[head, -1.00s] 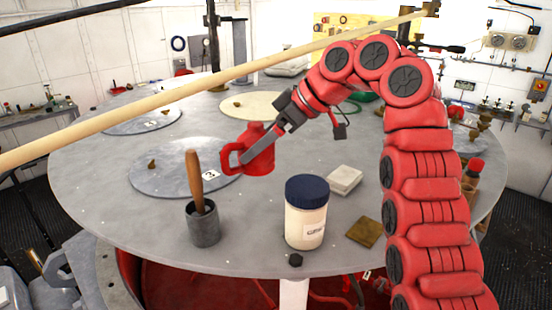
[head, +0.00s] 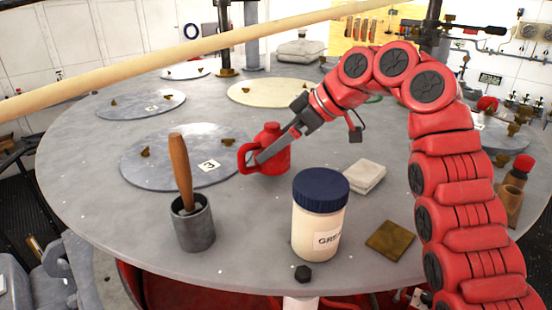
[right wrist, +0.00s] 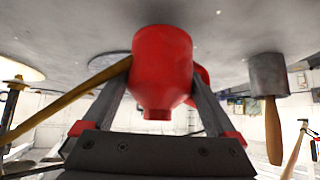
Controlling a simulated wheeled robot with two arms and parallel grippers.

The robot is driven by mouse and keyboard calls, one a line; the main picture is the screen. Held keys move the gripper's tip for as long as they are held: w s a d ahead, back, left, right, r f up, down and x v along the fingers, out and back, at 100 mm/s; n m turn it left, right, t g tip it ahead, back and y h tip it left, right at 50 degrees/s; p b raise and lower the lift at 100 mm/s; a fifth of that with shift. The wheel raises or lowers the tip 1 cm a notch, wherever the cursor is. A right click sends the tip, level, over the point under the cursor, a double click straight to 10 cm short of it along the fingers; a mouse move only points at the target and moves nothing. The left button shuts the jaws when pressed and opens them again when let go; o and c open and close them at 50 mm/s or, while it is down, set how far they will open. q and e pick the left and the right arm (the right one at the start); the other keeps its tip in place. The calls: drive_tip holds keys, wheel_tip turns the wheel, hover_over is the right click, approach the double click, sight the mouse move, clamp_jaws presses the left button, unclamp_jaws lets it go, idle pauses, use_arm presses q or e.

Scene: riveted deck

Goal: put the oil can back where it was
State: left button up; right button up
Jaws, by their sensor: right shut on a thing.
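The red oil can (head: 272,141), with a loop handle on its left, is upright over the grey round table (head: 330,275), to the right of the round plate marked 3 (head: 145,170). My right gripper (head: 260,158) is shut on it, reaching in from the upper right. In the right wrist view, the oil can (right wrist: 162,65) sits between the two fingers of my right gripper (right wrist: 163,95), with the table surface behind it at the top. I cannot tell whether its base touches the table. My left gripper is not in view.
A grey cup (head: 194,228) with a wooden-handled tool (head: 180,170) stands front left of the can. A grease jar (head: 320,220), a pale block (head: 364,177) and a brown square (head: 390,240) are to the right. A long wooden pole (head: 200,50) crosses above.

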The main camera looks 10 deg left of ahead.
drive_tip(key=shift+s+f+p, duration=0.1)
drive_tip(key=shift+f+p, duration=0.25)
drive_tip(key=shift+f, duration=0.5)
drive_tip(key=shift+w+f, duration=0.2)
drive_tip(key=shift+f, duration=0.3)
drive_tip(key=shift+s, duration=0.1)
drive_tip(key=o, duration=1.5)
drive_tip(key=shift+o, duration=0.2)
